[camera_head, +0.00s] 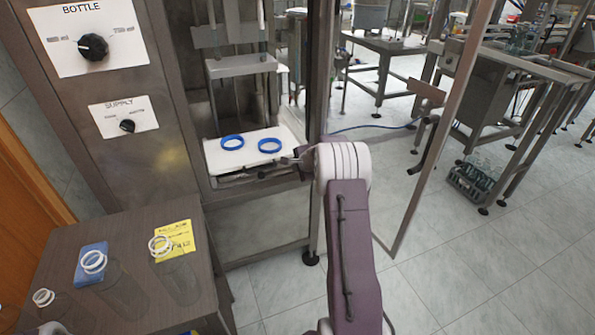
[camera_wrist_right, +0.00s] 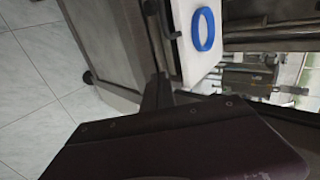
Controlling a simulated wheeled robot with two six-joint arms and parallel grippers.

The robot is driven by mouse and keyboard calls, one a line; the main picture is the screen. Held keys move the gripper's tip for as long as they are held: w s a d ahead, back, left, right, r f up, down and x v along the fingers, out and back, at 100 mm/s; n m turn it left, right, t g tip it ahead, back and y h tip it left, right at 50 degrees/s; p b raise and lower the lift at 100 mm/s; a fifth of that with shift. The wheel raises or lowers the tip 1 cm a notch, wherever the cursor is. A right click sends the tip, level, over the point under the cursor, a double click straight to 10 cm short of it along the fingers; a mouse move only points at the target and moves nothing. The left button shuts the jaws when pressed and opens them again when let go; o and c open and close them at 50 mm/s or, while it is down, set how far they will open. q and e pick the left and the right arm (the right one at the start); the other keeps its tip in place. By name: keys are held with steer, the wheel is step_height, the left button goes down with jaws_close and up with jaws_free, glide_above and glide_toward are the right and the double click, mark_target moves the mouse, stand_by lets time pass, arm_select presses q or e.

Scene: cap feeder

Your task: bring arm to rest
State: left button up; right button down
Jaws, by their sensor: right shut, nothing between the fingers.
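My right arm rises from the bottom of the head view, and its gripper (camera_head: 289,160) is by the front right edge of the white tray (camera_head: 228,163) in the machine. The gripper is shut and empty, small and partly hidden by my wrist. Two blue rings lie on the tray, a left one (camera_head: 232,142) and a right one (camera_head: 269,145), apart from the gripper. One blue ring (camera_wrist_right: 203,29) on the white tray (camera_wrist_right: 184,62) also shows in the right wrist view. My left gripper is not in view.
The machine's metal door post (camera_head: 318,90) stands close beside my right wrist. An open framed door (camera_head: 440,125) is to the right. A brown table (camera_head: 130,290) at lower left holds clear containers with white rings, a blue pad and a yellow note. Tiled floor at lower right is free.

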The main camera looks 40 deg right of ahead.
steer(key=shift+s+r, duration=0.25)
steer(key=shift+s, duration=0.05)
steer(key=w+a+r+n+y, duration=0.1)
steer(key=a+r+n+y, duration=0.4)
steer(key=a, duration=1.3)
steer(key=s+a+r+n+g, duration=0.1)
steer(key=s+a+n+g, duration=0.1)
steer(key=s+a+n, duration=0.65)
steer(key=s+a+f+n+g+h, duration=0.1)
steer(key=s+f+n+g, duration=0.3)
steer(key=s, duration=0.8)
steer(key=s+a+f+n+g+h, duration=0.15)
steer(key=s+f, duration=0.45)
steer(key=s, duration=0.6)
step_height(320, 180, up, 17)
steer(key=n+p, duration=0.1)
steer(key=p, duration=1.6)
steer(key=shift+d+r, duration=0.2)
steer(key=shift+d, duration=0.1)
